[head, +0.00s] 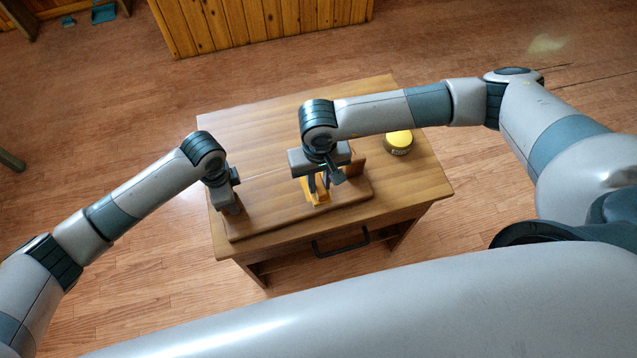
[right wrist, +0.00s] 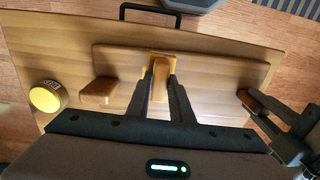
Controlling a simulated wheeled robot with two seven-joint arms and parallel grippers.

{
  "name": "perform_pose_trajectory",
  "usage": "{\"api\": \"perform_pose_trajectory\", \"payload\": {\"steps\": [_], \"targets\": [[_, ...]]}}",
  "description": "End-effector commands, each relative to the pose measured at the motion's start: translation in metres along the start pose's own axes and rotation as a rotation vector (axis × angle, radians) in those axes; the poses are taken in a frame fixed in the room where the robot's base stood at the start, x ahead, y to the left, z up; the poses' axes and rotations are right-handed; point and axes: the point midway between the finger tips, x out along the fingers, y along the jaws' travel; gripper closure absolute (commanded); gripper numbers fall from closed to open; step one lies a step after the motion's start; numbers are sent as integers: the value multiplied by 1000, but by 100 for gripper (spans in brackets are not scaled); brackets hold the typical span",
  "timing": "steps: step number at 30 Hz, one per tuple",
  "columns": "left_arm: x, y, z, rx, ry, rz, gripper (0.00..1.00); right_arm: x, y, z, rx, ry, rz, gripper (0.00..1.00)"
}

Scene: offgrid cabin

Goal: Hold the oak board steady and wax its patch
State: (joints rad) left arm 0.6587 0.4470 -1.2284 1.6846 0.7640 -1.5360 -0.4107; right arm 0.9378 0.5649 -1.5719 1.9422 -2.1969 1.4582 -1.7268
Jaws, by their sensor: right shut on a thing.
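The oak board (head: 270,219) lies flat on a small wooden table, and it also shows in the right wrist view (right wrist: 220,75). My right gripper (head: 318,188) is over the board's middle, shut on a small brown block (right wrist: 161,72) between its fingertips. An orange-yellow area (right wrist: 147,78), seemingly the patch, shows under and beside the block; the gripper partly hides it. My left gripper (head: 230,207) is at the board's left end, fingers down; whether it touches or grips the board is unclear. It shows at the right of the right wrist view (right wrist: 253,105).
A yellow-lidded tin (head: 398,141) stands on the table (head: 420,180) right of the board. A wooden block (right wrist: 98,92) sits at the board's edge on the tin's side. A dark drawer handle (head: 340,243) is at the table's near front. The table's far side is clear.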

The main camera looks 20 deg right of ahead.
Motion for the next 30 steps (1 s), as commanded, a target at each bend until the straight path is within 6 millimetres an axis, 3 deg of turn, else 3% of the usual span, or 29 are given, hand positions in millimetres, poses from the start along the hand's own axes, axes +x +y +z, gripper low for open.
{"api": "perform_pose_trajectory", "payload": {"steps": [15, 30], "targets": [[4, 3, 2, 0, -5, 6, 100, -44, 0, -1, 0, 2, -1, 100], [4, 2, 2, -1, -5, 5, 100, -47, 0, -1, 0, 1, -1, 100]]}}
